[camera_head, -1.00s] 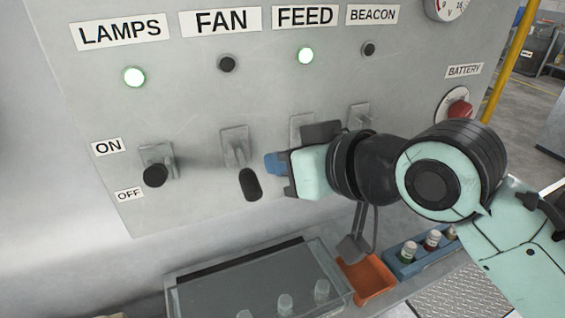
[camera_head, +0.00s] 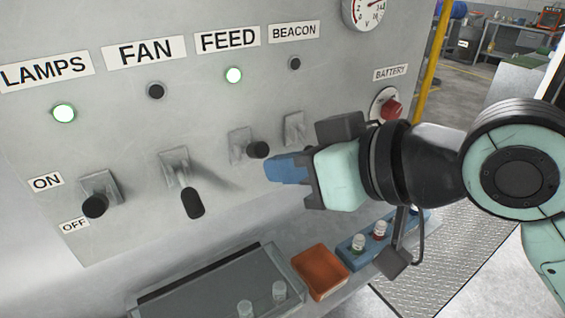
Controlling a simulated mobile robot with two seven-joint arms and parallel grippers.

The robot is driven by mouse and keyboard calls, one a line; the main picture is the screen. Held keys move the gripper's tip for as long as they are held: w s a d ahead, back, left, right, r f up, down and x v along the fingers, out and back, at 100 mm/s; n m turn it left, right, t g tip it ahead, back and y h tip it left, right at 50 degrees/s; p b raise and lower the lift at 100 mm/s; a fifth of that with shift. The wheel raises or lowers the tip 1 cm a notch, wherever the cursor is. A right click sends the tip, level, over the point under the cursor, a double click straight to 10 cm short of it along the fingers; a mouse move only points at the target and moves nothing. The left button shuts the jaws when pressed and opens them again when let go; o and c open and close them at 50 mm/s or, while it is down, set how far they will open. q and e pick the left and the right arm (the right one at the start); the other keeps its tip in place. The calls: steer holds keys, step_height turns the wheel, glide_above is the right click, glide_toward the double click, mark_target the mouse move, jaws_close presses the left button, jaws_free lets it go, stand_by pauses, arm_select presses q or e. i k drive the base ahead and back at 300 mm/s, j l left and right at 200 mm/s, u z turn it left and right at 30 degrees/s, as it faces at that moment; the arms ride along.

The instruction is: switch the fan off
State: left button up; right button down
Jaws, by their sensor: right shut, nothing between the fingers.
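The FAN switch (camera_head: 188,190) is on the grey panel (camera_head: 130,225) under the FAN label (camera_head: 152,52). Its black-tipped lever points down, toward the OFF level. The FAN indicator light (camera_head: 155,91) is dark. My right gripper (camera_head: 285,168) is to the right of the FAN switch, apart from it, just below and right of the FEED switch (camera_head: 250,148). Its blue fingertips are shut with nothing between them. My left gripper is out of view.
A red BATTERY knob (camera_head: 391,108) is farther right.

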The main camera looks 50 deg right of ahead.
mark_target(193, 206)
steer(key=k+l, duration=0.1)
steer(key=k, duration=0.9)
